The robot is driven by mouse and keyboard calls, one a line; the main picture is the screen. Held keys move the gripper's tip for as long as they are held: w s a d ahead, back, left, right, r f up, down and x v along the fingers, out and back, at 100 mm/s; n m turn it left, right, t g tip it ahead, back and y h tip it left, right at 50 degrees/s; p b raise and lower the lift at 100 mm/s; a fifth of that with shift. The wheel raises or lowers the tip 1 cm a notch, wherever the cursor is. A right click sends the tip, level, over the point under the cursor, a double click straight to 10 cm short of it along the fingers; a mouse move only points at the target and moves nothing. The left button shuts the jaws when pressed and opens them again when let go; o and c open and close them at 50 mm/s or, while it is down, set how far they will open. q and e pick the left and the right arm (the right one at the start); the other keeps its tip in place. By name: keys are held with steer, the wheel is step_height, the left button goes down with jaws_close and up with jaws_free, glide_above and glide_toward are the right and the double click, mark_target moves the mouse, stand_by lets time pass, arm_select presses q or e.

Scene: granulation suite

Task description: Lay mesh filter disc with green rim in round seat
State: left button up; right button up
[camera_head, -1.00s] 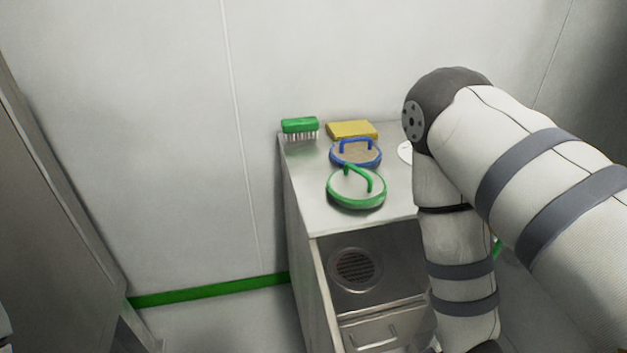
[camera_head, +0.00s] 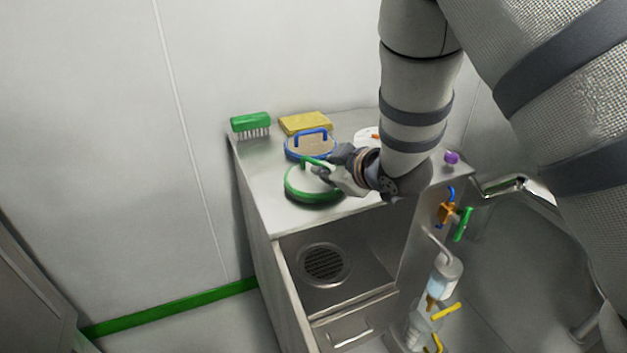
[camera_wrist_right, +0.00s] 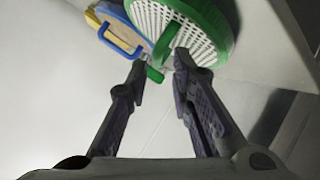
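The mesh filter disc with green rim (camera_head: 303,190) lies on the steel cabinet top near its front edge, its green handle standing up. In the right wrist view its white mesh and green rim (camera_wrist_right: 212,22) fill the top. My right gripper (camera_head: 330,166) is at the handle. In the wrist view its two fingers are apart, with the green handle (camera_wrist_right: 157,68) between them; contact is not clear. A round seat with a dark grille (camera_head: 324,263) is in the lower recess at the cabinet's front, and it is empty. My left gripper is out of view.
A blue-rimmed disc (camera_head: 308,146) sits just behind the green one. A yellow sponge-like block (camera_head: 306,122) and a green brush (camera_head: 251,122) stand at the back. A purple knob (camera_head: 451,157), valves and a bottle (camera_head: 445,275) are to the right.

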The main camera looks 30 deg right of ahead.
mark_target(318, 164)
steer(key=x, duration=0.4)
steer(key=shift+w+a+b, duration=0.1)
steer(key=shift+w+b, duration=0.15)
steer(key=shift+b, duration=0.1)
steer(key=shift+r, duration=0.2)
jaws_close()
